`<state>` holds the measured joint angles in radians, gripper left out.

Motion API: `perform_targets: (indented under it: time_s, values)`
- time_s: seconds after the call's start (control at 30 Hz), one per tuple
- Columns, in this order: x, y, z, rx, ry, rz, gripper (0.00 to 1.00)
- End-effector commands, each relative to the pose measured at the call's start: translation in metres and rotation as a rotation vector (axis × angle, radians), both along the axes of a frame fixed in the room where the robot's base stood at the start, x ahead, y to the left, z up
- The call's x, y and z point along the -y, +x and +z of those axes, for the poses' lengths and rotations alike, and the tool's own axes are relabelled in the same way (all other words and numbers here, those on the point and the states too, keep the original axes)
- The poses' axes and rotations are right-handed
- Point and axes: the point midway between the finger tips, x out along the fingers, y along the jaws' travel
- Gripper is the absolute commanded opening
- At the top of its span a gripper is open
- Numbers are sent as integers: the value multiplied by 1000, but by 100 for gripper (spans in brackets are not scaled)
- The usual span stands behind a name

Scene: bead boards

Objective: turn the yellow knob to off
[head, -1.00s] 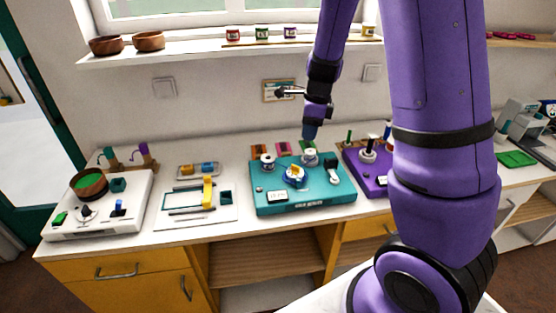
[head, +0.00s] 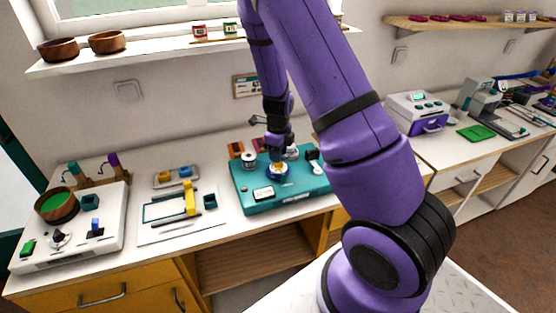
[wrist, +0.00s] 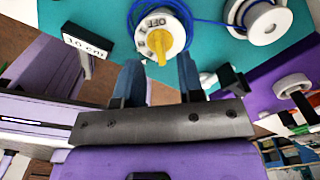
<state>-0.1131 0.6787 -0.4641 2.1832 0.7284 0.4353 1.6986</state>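The yellow knob (wrist: 160,45) sits on a round white dial (wrist: 175,24) on the teal board (wrist: 105,20). The letters OFF show on the dial's upper part in the wrist view, with smaller marks to the left. The knob's yellow bar points down in that picture, away from OFF. My gripper (wrist: 157,66) is open, its two blue fingers on either side of the bar's lower end. No contact can be made out. In the head view, my gripper (head: 278,158) is right above the yellow knob (head: 279,168), partly hiding it.
A blue cord runs around the dial to a white spool (wrist: 264,22). A white board with a wooden bowl (head: 57,204) is at far left.

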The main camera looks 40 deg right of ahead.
Motion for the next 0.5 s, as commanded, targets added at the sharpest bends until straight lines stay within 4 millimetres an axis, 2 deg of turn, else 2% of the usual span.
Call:
perform_targets:
  time_s: [0.03,0.2,0.5]
  values:
    - [0,-1,-8,-3,1,-2,35]
    - [0,0,-25,0,1,0,35]
    - [0,0,-31,1,0,1,35]
